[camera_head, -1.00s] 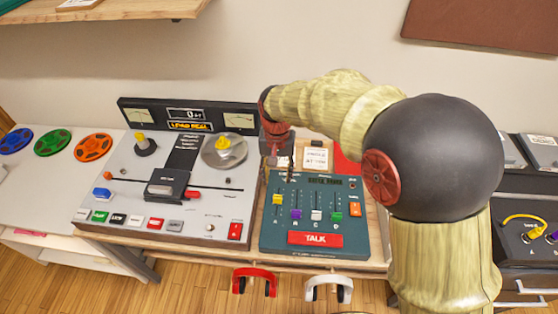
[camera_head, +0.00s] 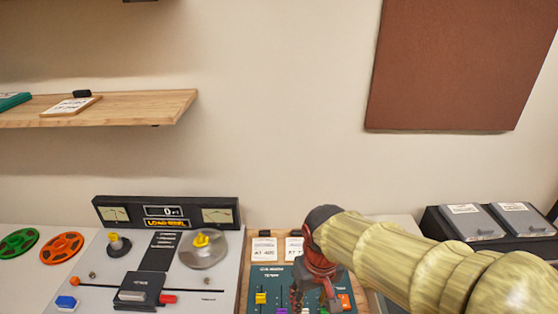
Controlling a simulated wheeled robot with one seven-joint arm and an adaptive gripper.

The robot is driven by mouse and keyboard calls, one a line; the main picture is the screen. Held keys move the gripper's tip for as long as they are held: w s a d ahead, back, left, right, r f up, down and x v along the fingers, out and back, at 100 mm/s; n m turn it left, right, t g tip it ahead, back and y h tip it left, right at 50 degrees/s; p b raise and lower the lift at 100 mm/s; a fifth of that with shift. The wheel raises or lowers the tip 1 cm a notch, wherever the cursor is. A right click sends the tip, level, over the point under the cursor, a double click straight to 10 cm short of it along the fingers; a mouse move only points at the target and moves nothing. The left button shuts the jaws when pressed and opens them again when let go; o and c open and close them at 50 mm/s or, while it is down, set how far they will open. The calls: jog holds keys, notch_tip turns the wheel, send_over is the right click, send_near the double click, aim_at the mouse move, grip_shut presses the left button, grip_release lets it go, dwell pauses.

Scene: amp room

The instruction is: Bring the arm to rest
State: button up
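My arm reaches in from the lower right of the head view, with pale wood-grained links. My gripper (camera_head: 315,298) is dark and reddish and points down over the teal control panel (camera_head: 266,281). Its fingers cover part of the panel's sliders, and their tips are small and unclear. I see nothing plainly held. I cannot tell whether the gripper touches the panel. The panel's lower part is cut off by the picture's bottom edge.
A grey tape machine (camera_head: 205,278) with meters stands left of the panel. Green (camera_head: 18,243) and orange (camera_head: 62,247) reels lie further left. Two note cards stand behind the panel. Grey-lidded boxes (camera_head: 468,221) are at right. A wooden shelf (camera_head: 130,106) and brown board (camera_head: 450,65) are on the wall.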

jog(key=s+d+r+m+t, duration=0.3)
jog(key=s+d+r+t, duration=0.1)
jog(key=s+d+r, duration=0.5)
jog(key=d, duration=0.2)
jog(key=shift+s+d+r, duration=0.15)
jog(key=shift+d+r, duration=0.15)
jog(key=shift+d, duration=0.05)
